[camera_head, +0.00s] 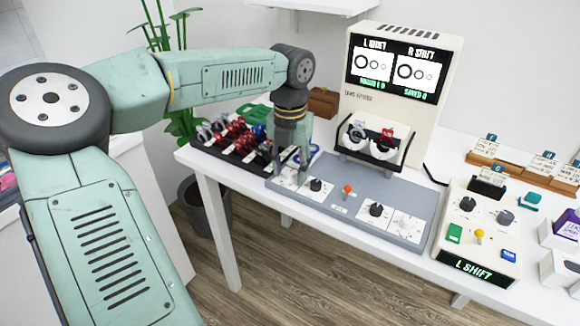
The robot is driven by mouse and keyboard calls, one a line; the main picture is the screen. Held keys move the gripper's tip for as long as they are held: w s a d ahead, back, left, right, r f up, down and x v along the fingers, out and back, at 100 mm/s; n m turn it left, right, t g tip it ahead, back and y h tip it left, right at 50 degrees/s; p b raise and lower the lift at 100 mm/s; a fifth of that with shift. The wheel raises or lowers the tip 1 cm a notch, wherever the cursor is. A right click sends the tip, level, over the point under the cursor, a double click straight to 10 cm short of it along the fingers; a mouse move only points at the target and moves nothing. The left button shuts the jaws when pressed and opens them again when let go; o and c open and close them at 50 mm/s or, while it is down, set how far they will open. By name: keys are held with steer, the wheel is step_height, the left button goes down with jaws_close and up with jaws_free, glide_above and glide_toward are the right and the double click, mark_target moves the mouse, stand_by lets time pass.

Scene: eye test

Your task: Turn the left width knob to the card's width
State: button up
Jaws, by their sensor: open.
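My gripper (291,168) points down over the left end of a grey panel (343,228). It is open, with its fingertips low over a white plate (286,181); whether they touch anything there is hidden. A black knob (316,185) stands just right of the gripper, apart from it. A second black knob (376,209) stands farther right on the panel, beside a patterned white plate (406,227). A red-topped lever (347,190) stands between the knobs. I cannot tell which item is the card, nor read its width.
Behind the panel stands a cream machine (390,95) with two screens and a black-framed holder (375,147). A black tray (228,152) of red and grey items lies left. A control box (480,228) reading "L SHIFT" stands right. Wooden card racks (525,172) stand behind it.

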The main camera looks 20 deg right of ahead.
steer(key=shift+c, duration=0.2)
jaws_close()
stand_by(0.5)
